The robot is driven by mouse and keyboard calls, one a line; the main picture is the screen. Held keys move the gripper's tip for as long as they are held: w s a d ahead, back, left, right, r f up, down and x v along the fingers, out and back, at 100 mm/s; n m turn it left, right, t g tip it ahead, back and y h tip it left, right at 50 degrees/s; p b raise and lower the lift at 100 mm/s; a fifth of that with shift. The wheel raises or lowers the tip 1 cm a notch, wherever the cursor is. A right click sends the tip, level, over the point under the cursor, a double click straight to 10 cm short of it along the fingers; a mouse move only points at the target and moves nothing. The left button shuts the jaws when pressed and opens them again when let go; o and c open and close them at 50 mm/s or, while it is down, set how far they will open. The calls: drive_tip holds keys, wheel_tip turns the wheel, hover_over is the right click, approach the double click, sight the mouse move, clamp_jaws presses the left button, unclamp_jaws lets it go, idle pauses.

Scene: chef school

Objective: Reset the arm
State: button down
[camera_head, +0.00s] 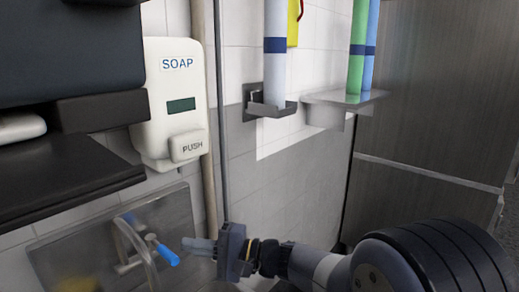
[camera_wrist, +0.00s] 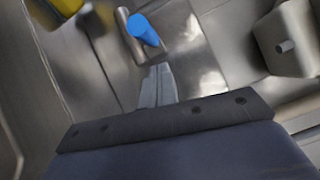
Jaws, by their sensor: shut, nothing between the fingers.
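My gripper (camera_head: 197,245) is at the lower middle of the head view, with its fingers pointing left toward a metal tap (camera_head: 135,250) with a blue handle (camera_head: 163,250). The fingers are closed together with nothing between them. In the wrist view my gripper (camera_wrist: 158,72) shows its fingertips just below the blue handle (camera_wrist: 142,29). They look close to it, but I cannot tell whether they touch. My arm comes in from the lower right of the head view.
A white soap dispenser (camera_head: 178,105) hangs on the tiled wall above the tap. A dark shelf (camera_head: 60,175) is at the left. Wall holders (camera_head: 335,108) carry coloured tubes. A brown cabinet (camera_head: 435,90) stands at the right. A yellow thing (camera_wrist: 68,5) shows in the wrist view.

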drive_tip(key=w+n+g+p, duration=0.1)
drive_tip(key=g, duration=0.1)
drive_tip(key=w+n+g+p, duration=0.1)
drive_tip(key=w+g, duration=0.1)
drive_tip(key=shift+d+f+n+p, duration=0.1)
drive_tip(key=shift+n+p, duration=0.2)
drive_tip(key=shift+p, duration=0.05)
drive_tip(key=shift+s, duration=0.2)
